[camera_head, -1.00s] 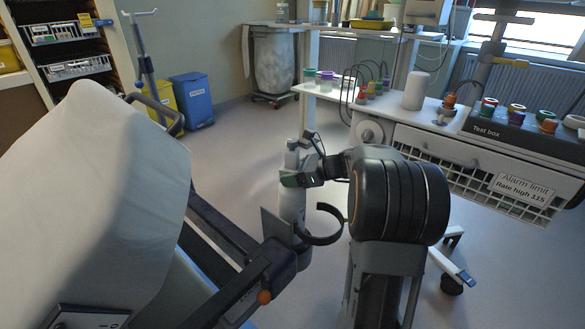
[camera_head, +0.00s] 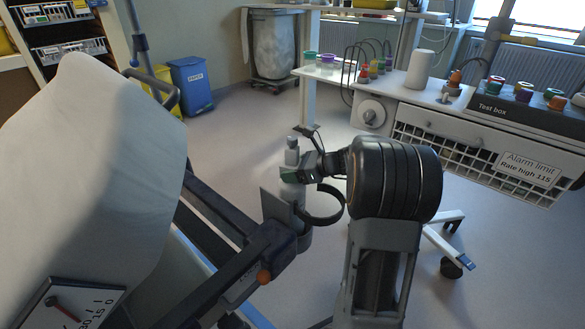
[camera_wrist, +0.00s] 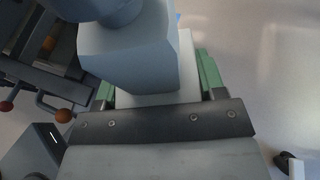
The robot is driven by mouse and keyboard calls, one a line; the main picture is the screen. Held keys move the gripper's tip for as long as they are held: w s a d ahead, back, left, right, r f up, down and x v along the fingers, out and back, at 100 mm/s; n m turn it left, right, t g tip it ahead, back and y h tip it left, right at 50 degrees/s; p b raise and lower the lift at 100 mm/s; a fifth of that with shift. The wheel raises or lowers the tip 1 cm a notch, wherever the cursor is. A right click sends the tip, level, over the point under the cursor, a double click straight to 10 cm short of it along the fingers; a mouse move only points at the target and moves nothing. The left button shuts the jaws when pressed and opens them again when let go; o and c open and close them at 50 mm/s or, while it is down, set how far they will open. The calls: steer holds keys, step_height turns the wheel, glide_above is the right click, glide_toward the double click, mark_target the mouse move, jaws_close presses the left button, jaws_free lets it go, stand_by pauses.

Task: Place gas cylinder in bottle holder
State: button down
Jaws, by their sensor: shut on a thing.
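The gas cylinder (camera_head: 292,158) is pale grey, upright, with a narrower neck, in the middle of the head view. My gripper (camera_head: 297,174), with green finger pads, is shut on its upper part. The bottle holder (camera_head: 325,216) has a flat grey plate and a dark open ring, on the stretcher's side rail. The cylinder's lower body shows beside the plate and close to the ring; I cannot tell whether it is inside the ring. In the wrist view, the green pads of my gripper (camera_wrist: 157,85) flank a grey-blue block-like part of the cylinder (camera_wrist: 130,55).
The stretcher with its white mattress (camera_head: 95,180) fills the left. The white trolley (camera_head: 440,140) with a wire basket stands at right, its wheeled foot (camera_head: 452,268) near my arm. Blue bin (camera_head: 190,84) stands at the back left. The floor beyond the cylinder is clear.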

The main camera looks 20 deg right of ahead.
steer(key=shift+c, duration=1)
jaws_free()
steer(key=shift+f, duration=0.1)
steer(key=shift+s+d+r, duration=0.2)
steer(key=shift+r, duration=0.15)
steer(key=p+v, duration=0.4)
steer(key=v, duration=0.7)
steer(key=shift+s+d+p, duration=0.15)
steer(key=shift+s+p, duration=0.05)
steer(key=shift+p, duration=0.2)
steer(key=shift+f, duration=0.1)
steer(key=s+a+r+n+g+h+p, duration=0.2)
steer(key=s+a+r+n+h+p, duration=0.1)
steer(key=a+r+n+p, duration=0.3)
steer(key=s+a+r+n+g+h+p, duration=0.2)
steer(key=s+a+r+n+p, duration=0.4)
steer(key=r+n+p, duration=0.4)
steer(key=s+a+r+n+g+h+p, duration=0.2)
steer(key=s+a+r+n+h+p, duration=0.2)
steer(key=a+r+n+p, duration=0.3)
step_height(320, 180, up, 6)
steer(key=s+n+p, duration=0.1)
steer(key=n+p, duration=0.1)
steer(key=p, duration=0.4)
steer(key=shift+f+p, duration=0.25)
steer(key=shift+p, duration=0.1)
steer(key=shift+s+r+n+h+p, duration=0.25)
steer(key=shift+r+n+h+p, duration=0.2)
steer(key=shift+n, duration=0.45)
steer(key=shift+c, duration=0.2)
